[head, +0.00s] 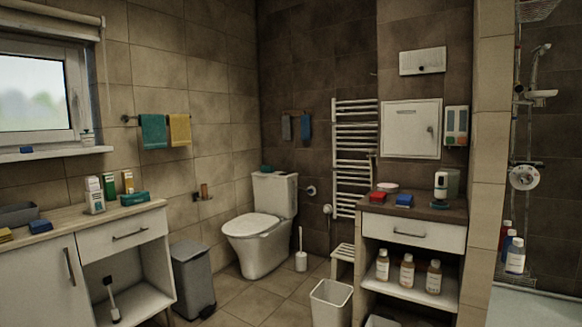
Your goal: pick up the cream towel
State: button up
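I see no towel that is clearly cream in the head view. A teal towel (154,131) and a mustard-yellow towel (180,129) hang side by side on a rail on the left wall. A small grey towel (286,127) and a blue towel (306,126) hang on the back wall. My gripper is not in view.
A counter (70,227) with bottles and boxes stands at left beside a grey bin (193,280). A toilet (262,228) is in the back corner. A white bin (331,303) and a cabinet (412,235) stand at right. Some tiled floor (250,295) in the middle is clear.

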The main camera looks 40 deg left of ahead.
aim_at(373, 161)
jog(key=u, duration=0.75)
jog(key=i+j+u, duration=0.5)
jog(key=i, duration=0.45)
jog(key=i+j+u, duration=0.25)
jog(key=i, duration=0.25)
jog(key=i+u, duration=0.25)
jog(key=i, duration=0.25)
jog(key=i+z, duration=0.3)
jog(key=i, duration=0.2)
jog(key=i+j+z, duration=0.1)
jog(key=i+z, duration=0.2)
jog(key=i, duration=0.15)
jog(key=i+j+z, duration=0.25)
jog(key=i, duration=0.2)
jog(key=i+j+z, duration=0.3)
jog(key=i, duration=0.15)
jog(key=i+j+z, duration=0.3)
jog(key=i+z, duration=0.15)
jog(key=i+j+z, duration=0.7)
jog(key=j+z, duration=0.25)
